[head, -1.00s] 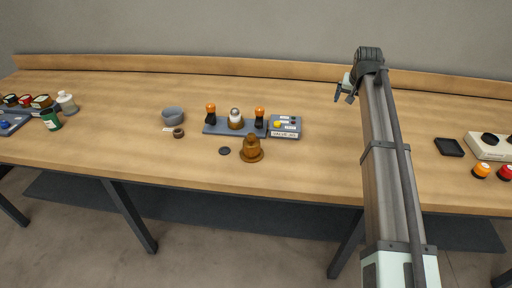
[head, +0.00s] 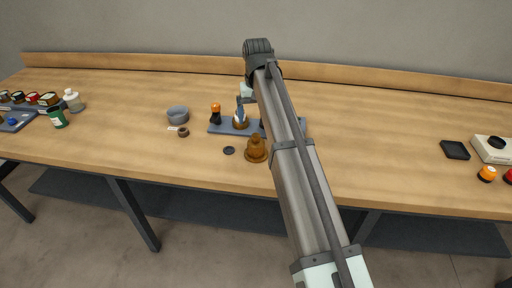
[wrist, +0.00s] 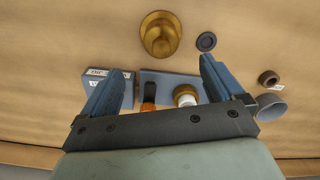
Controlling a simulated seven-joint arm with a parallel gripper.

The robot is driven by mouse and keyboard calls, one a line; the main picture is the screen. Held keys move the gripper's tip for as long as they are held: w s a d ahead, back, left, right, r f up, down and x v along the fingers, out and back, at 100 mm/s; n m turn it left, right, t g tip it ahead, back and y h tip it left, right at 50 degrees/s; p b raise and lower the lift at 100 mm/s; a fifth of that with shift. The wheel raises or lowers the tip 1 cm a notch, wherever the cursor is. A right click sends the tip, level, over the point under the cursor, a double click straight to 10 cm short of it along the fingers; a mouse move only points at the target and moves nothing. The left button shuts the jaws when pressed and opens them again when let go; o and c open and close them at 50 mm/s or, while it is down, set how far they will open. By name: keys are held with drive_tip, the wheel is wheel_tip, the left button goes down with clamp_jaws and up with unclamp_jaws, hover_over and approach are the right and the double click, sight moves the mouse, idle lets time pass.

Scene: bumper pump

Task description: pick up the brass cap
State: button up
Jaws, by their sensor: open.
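The brass cap (head: 255,152), a stepped dome with a wide rim, stands on the bench just in front of a grey-blue base plate. It also shows in the wrist view (wrist: 158,40), top middle, beyond my fingertips. My gripper (head: 240,107) is open and empty, over the base plate behind the cap. In the wrist view my gripper (wrist: 160,68) has its fingers wide apart, with the base plate (wrist: 160,79) seen between them. The cap is apart from both fingers. My arm hides the right part of the plate in the head view.
A dark disc (head: 229,150), a small brown ring (head: 183,132) and a grey bowl (head: 178,114) stand left of the cap. Bench front is clear.

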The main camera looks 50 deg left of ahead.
sight(256, 145)
wheel_tip(256, 145, down, 13)
drive_tip(key=shift+s, duration=0.1)
drive_tip(key=c, duration=1.3)
